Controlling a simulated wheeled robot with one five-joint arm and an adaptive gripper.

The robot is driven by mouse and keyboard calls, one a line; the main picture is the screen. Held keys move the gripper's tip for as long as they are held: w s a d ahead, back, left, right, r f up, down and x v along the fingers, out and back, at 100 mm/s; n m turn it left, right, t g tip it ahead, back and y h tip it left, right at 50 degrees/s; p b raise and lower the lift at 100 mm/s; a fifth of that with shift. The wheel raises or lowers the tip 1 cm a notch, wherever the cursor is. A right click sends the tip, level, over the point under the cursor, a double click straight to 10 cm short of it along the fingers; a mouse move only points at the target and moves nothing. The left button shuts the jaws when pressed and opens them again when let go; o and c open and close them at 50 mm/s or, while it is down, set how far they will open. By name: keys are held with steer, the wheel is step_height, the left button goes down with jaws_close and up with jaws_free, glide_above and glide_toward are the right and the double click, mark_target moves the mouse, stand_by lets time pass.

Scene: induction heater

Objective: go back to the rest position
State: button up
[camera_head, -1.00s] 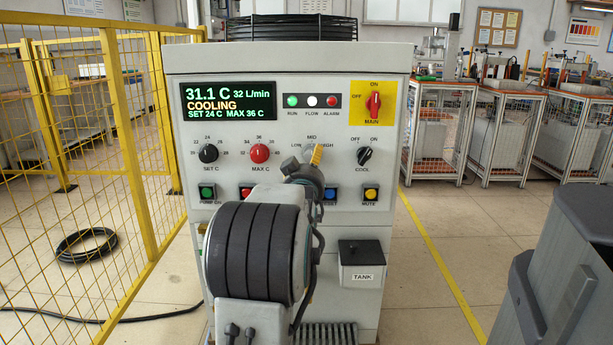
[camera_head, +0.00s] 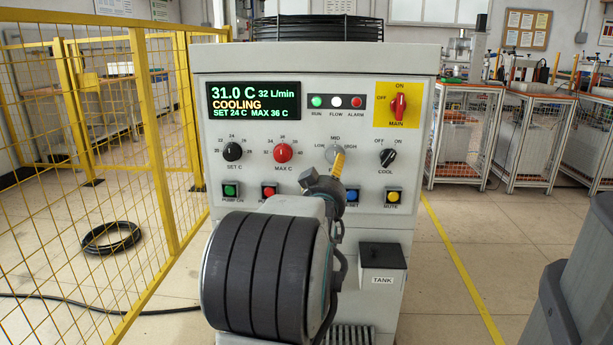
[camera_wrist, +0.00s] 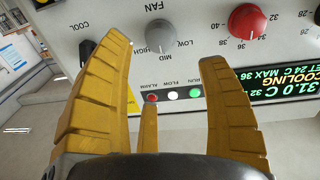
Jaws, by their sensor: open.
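The grey cooling machine (camera_head: 400,220) stands upright ahead, with knobs, buttons and a lit display (camera_head: 254,101) reading 31.0 C, 32 L/min, COOLING. My gripper (camera_head: 338,165) is in front of its panel, just below the grey FAN knob (camera_head: 333,153), partly covering it. In the wrist view, which sees the panel upside down, my gripper (camera_wrist: 165,50) has its yellow fingers spread wide with nothing between them. The FAN knob (camera_wrist: 160,35) shows beyond the fingertips, apart from them. My arm hides part of the lower panel and some buttons.
A yellow mesh fence (camera_head: 90,170) stands at left, with a coiled black hose (camera_head: 111,238) on the floor behind it. A grey bin-like object (camera_head: 585,270) is at lower right. The TANK box (camera_head: 383,270) juts from the machine's front. Benches line the right background.

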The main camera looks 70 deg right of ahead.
steer(key=shift+w, duration=0.1)
stand_by(0.3)
steer(key=w+a+r+n+t+y+p, duration=0.2)
steer(key=w+a+r+y+p, duration=0.2)
steer(key=w+a+p, duration=0.4)
steer(key=w+a+r+n+t+y+p, duration=0.25)
steer(key=w+a+p, duration=0.35)
steer(key=w+a, duration=0.3)
steer(key=w+a+r+n+y+p, duration=0.1)
steer(key=a+r+n+y+p, duration=0.2)
steer(key=a, duration=0.5)
steer(key=a+r+n+y+p, duration=0.1)
steer(key=a+y+p, duration=0.2)
steer(key=a+p, duration=0.45)
steer(key=s+a+r+n+g+y+p, duration=0.2)
steer(key=s+a+p, duration=0.4)
steer(key=a, duration=0.4)
steer(key=s+a+r+n+g+y+p, duration=0.3)
steer(key=s+a+p, duration=0.3)
steer(key=a, duration=0.4)
steer(key=shift+s+a+r+n, duration=0.2)
steer(key=shift+s+r+n, duration=0.35)
steer(key=shift+r, duration=0.35)
